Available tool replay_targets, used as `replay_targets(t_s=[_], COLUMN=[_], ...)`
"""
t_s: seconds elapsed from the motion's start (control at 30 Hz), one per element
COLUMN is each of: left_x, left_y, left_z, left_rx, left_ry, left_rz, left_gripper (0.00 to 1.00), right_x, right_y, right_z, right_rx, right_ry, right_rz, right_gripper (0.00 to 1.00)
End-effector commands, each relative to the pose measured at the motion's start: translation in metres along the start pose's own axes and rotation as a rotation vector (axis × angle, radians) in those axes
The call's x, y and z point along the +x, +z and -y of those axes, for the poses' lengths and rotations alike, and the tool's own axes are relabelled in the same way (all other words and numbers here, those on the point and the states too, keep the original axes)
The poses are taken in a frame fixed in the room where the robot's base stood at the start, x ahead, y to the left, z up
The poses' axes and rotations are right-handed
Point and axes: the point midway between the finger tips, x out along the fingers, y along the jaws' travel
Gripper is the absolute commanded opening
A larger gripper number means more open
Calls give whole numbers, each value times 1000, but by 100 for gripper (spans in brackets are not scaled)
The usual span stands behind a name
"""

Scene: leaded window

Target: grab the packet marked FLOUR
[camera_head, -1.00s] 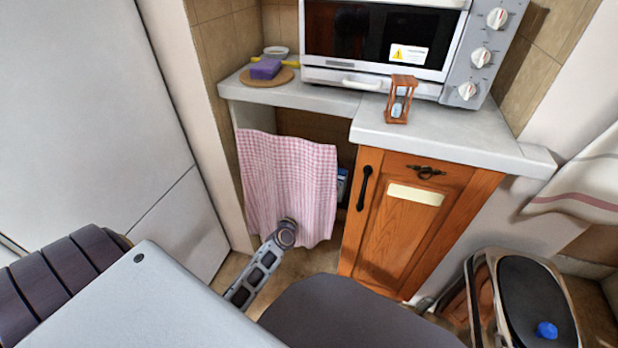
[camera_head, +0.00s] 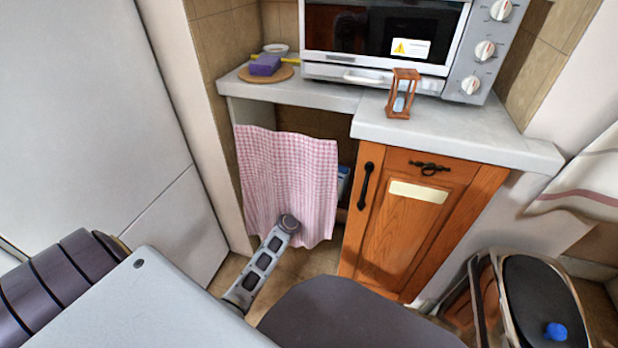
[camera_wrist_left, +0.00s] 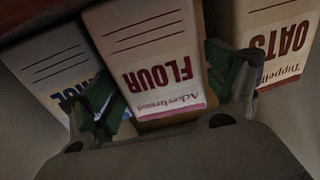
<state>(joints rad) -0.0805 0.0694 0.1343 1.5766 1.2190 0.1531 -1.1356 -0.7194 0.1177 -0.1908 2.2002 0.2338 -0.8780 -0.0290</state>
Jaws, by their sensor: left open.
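The FLOUR packet (camera_wrist_left: 150,45) shows in the left wrist view, pale with brown and pink print, its lettering upside down. My left gripper (camera_wrist_left: 160,72) is open, with one green-grey finger on each side of the packet's near part. I cannot tell whether the fingers touch it. In the head view the packet and my left gripper are out of sight; my arm link runs up to the pink checked curtain (camera_head: 285,180) below the counter. My right gripper is in neither view.
The OATS packet (camera_wrist_left: 270,40) stands right of the flour in the wrist view, close to the right finger. A packet with blue print (camera_wrist_left: 50,65) stands to the left. In the head view, an hourglass (camera_head: 402,95) and an oven (camera_head: 385,45) stand on the counter.

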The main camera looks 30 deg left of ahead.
Motion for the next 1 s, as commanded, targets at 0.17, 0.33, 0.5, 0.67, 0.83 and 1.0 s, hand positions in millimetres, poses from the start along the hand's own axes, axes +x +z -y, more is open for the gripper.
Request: replay_targets(t_s=[0.17, 0.33, 0.5, 0.67, 0.83, 1.0], left_x=[0, 0, 0, 0, 0, 0], left_y=[0, 0, 0, 0, -2, -3], left_z=[0, 0, 0, 0, 0, 0], left_rx=[0, -1, -1, -1, 0, -1], left_ry=[0, 0, 0, 0, -1, -1], left_rz=[0, 0, 0, 0, -3, -3], left_gripper=[88, 85, 63, 43, 41, 41], right_x=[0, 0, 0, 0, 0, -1], right_y=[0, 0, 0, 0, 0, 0], right_z=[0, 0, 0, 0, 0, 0], right_rx=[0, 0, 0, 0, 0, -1], right_ry=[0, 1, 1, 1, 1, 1], right_rz=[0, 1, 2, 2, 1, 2], right_gripper=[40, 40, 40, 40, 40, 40])
